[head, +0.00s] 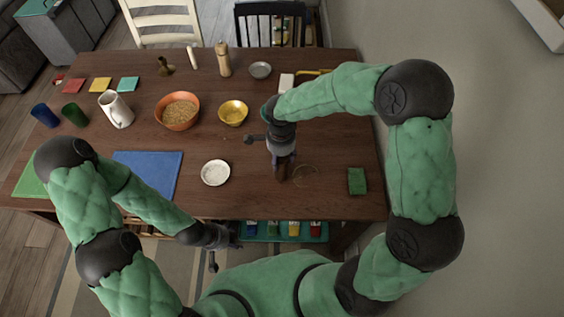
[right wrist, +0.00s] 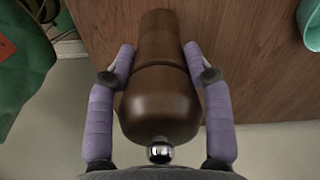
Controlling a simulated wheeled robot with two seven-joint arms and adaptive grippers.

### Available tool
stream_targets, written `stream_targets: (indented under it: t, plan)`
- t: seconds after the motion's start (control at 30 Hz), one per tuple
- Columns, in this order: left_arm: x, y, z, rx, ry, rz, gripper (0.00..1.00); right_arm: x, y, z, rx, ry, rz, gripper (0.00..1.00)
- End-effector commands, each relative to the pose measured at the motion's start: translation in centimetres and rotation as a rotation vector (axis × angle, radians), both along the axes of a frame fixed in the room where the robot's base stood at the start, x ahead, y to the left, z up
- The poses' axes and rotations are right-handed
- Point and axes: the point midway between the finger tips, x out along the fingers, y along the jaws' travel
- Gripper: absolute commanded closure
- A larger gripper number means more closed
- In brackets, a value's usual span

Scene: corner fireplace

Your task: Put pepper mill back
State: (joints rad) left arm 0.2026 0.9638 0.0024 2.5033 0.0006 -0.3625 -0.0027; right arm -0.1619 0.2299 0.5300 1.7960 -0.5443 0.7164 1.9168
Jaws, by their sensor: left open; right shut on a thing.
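A dark brown wooden pepper mill with a silver knob (right wrist: 158,95) is held between the two purple-wrapped fingers of my right gripper (right wrist: 158,52), knob end toward the camera. In the head view the right gripper (head: 283,152) is over the front right of the wooden table (head: 335,140), and the mill (head: 283,171) shows dark below it. A thin ring outline (head: 305,175) lies on the table just right of it. I cannot tell whether the mill touches the table. My left gripper (head: 222,238) is open and empty at the table's front edge, its fingers partly hidden.
A white bowl (head: 215,173) stands left of the right gripper, a green sponge-like block (head: 356,181) to its right. A yellow bowl (head: 233,113), orange bowl (head: 177,110) and pale wooden mill (head: 223,60) stand farther back. The table's front right is mostly clear.

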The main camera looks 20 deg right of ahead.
Motion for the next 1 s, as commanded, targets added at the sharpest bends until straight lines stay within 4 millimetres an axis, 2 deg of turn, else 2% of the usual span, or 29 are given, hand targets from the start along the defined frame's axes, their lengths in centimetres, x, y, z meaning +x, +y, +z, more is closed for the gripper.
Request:
stream_targets:
  t: [0.23, 0.67, 0.7, 0.73, 0.77, 1.0]
  plan:
    - [0.0, 0.0, -1.1, 0.000, 0.000, 0.000, 0.37, 0.2, -0.3, -3.4, -0.001, 0.003, 0.001, 1.00]
    - [0.0, 0.0, -1.5, 0.000, 0.000, 0.000, 0.37, 0.2, -0.3, -3.8, 0.000, 0.000, 0.000, 1.00]
    - [0.0, 0.0, -1.4, 0.000, 0.000, 0.000, 0.37, 0.2, -0.3, -3.8, -0.001, 0.002, 0.000, 0.40]
    - [0.0, 0.0, -1.4, 0.000, 0.000, 0.000, 0.37, 0.2, -0.3, -3.8, -0.001, 0.002, 0.000, 0.32]
    - [0.0, 0.0, -1.4, 0.000, 0.000, 0.000, 0.37, 0.2, -0.3, -3.8, -0.001, 0.002, 0.000, 0.25]
    - [0.0, 0.0, -1.4, 0.000, 0.000, 0.000, 0.37, 0.2, -0.3, -3.7, 0.000, 0.001, 0.000, 0.25]
